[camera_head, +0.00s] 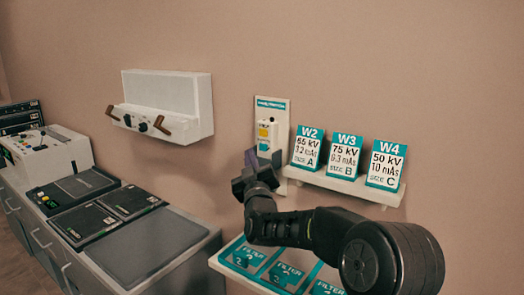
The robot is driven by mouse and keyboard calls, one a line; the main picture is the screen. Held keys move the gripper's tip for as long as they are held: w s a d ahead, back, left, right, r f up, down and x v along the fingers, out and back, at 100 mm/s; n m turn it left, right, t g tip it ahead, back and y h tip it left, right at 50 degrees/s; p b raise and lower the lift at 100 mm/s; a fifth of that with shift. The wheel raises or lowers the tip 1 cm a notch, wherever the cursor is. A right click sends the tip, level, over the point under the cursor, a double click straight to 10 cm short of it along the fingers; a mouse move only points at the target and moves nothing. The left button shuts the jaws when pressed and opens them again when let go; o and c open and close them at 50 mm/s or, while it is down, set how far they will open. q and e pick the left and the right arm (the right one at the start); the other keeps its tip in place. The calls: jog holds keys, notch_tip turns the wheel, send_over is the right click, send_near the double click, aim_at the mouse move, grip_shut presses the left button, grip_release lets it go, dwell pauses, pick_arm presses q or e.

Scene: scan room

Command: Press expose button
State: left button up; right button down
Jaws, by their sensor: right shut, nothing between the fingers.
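A white wall panel (285,110) with a teal label strip at its top hangs on the wall in the middle of the view. It bears a small box with a yellow patch (264,132), and a small teal mark sits below that patch. I cannot tell which part is the expose button. My right gripper (250,168) is shut and empty, in front of the panel's lower part, and it hides some of it. I cannot tell whether it touches the panel. My left gripper is not in view.
A shelf (340,184) right of the panel holds cards W2 (307,148), W3 (344,156) and W4 (386,166). Below is a tray of filter plates (245,257). A white wall unit with brown handles (170,95) and a counter with a console (48,155) stand left.

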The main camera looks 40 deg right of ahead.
jog(key=shift+s+a, duration=0.2)
jog(key=shift+a, duration=0.4)
jog(key=shift+s+a, duration=0.2)
jog(key=shift+a, duration=0.35)
dwell(0.9)
jog(key=s+a+f+m+g+y, duration=0.1)
jog(key=a+f+g+y, duration=0.15)
jog(key=a+f, duration=0.7)
jog(key=s+a+f+g+y, duration=0.15)
jog(key=a+f+y, duration=0.25)
jog(key=f, duration=1.1)
jog(key=a+f+m+g+y, duration=0.1)
jog(key=a+f+g+y, duration=0.25)
jog(key=a+f, duration=0.6)
jog(key=s+a+f+g+y+p, duration=0.1)
jog(key=s+a+f+g, duration=0.1)
jog(key=s+a+f, duration=0.35)
jog(key=s+a+f+g+y, duration=0.2)
jog(key=s+f+g, duration=0.1)
jog(key=s+f, duration=0.55)
jog(key=s+a+f+g+y, duration=0.1)
jog(key=s+a+f, duration=0.3)
jog(key=s, duration=0.5)
jog(key=s+a+f+g+p, duration=0.1)
jog(key=s+a+f+g, duration=0.3)
jog(key=s, duration=0.5)
notch_tip(320, 180, down, 2)
jog(key=shift+s+a+f+n+y, duration=0.1)
jog(key=shift+s+a+n+y, duration=0.25)
jog(key=shift+a, duration=0.45)
